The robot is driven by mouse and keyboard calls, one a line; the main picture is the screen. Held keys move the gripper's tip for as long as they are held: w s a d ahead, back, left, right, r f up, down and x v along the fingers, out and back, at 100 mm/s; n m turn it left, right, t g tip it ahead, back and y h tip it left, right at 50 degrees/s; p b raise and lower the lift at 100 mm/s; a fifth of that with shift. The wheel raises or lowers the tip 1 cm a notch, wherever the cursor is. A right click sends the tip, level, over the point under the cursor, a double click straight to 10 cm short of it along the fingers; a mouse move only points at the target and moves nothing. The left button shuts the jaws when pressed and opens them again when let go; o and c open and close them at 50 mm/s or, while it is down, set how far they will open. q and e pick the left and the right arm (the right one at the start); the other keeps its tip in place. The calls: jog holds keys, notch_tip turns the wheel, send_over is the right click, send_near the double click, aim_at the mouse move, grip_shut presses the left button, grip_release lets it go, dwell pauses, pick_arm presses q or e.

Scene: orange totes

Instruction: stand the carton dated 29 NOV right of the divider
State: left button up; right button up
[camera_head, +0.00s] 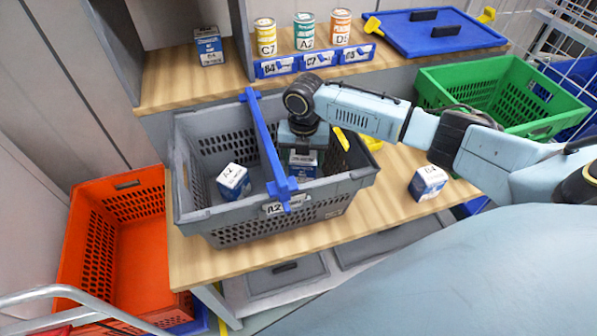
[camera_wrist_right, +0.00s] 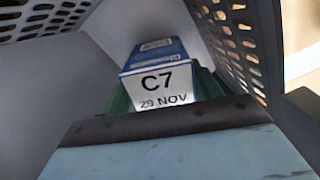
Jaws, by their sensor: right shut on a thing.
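The carton dated 29 NOV shows in the right wrist view (camera_wrist_right: 158,78), a blue and white box marked C7. It is between the green fingers of my right gripper (camera_wrist_right: 165,95). In the head view my right gripper (camera_head: 302,152) reaches down into the grey tote (camera_head: 225,220), on the right side of the blue divider (camera_head: 265,145). The gripper is shut on the carton, which shows only partly there (camera_head: 303,170). Whether its base touches the tote floor is hidden. My left gripper is not in view.
Another carton (camera_head: 234,182) is tilted in the tote's left part. A further carton (camera_head: 428,183) stands on the table right of the tote. An orange tote (camera_head: 120,190), a green tote (camera_head: 440,80) and a shelf with cans (camera_head: 304,32) surround it.

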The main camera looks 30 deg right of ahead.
aim_at(303, 169)
jog(key=shift+f+b, duration=0.3)
jog(key=shift+f, duration=1.7)
jog(key=o, duration=1.3)
jog(key=shift+f, duration=0.15)
jog(key=shift+c, duration=0.2)
notch_tip(303, 169, up, 12)
jog(key=shift+r+p, duration=0.2)
jog(key=shift+p, duration=0.7)
